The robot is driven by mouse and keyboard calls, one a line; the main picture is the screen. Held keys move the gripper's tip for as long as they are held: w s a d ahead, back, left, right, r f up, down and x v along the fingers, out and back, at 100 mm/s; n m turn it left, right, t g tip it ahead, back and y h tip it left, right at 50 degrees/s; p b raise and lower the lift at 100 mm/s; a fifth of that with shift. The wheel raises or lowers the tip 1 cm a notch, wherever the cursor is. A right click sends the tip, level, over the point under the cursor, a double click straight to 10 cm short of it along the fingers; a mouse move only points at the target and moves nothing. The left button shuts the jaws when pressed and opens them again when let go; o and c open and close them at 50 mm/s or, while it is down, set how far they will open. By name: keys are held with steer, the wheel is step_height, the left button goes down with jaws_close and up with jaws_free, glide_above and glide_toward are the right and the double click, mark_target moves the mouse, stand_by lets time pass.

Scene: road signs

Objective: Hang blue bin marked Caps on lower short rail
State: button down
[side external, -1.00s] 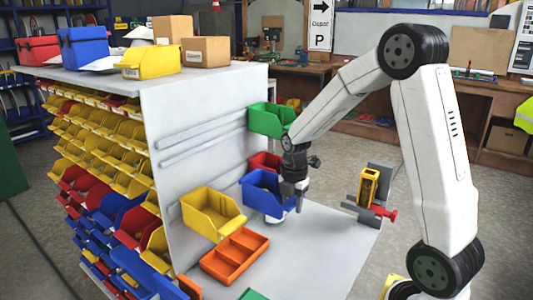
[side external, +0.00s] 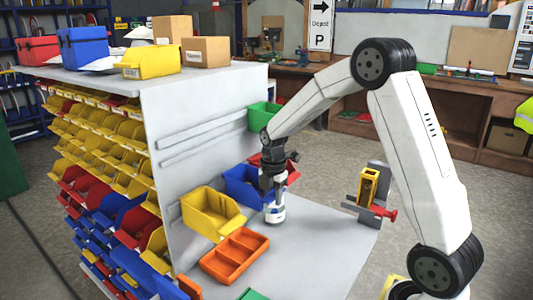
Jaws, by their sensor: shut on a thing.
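The blue bin (side external: 243,186) is against or very close to the grey panel (side external: 205,165), between a yellow bin and a red bin. Its marking cannot be read. My gripper (side external: 274,190) is at the bin's right side, pointing down and shut on it; the fingertips are hard to make out. The lower short rail (side external: 174,212) shows only as a small piece left of the yellow bin; the rest is hidden behind the bins. Whether the blue bin is seated on it cannot be told. A white rounded shape (side external: 275,214) shows just below my gripper.
A green bin (side external: 262,115) hangs higher. An orange tray (side external: 235,254) lies on the grey table (side external: 315,250). A fixture with a yellow block (side external: 369,186) stands right.

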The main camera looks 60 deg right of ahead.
steer(key=shift+w, duration=1.45)
steer(key=shift+f, duration=0.95)
stand_by(0.7)
steer(key=shift+c, duration=1.3)
jaws_free()
steer(key=shift+r, duration=3.9)
steer(key=shift+a, duration=0.1)
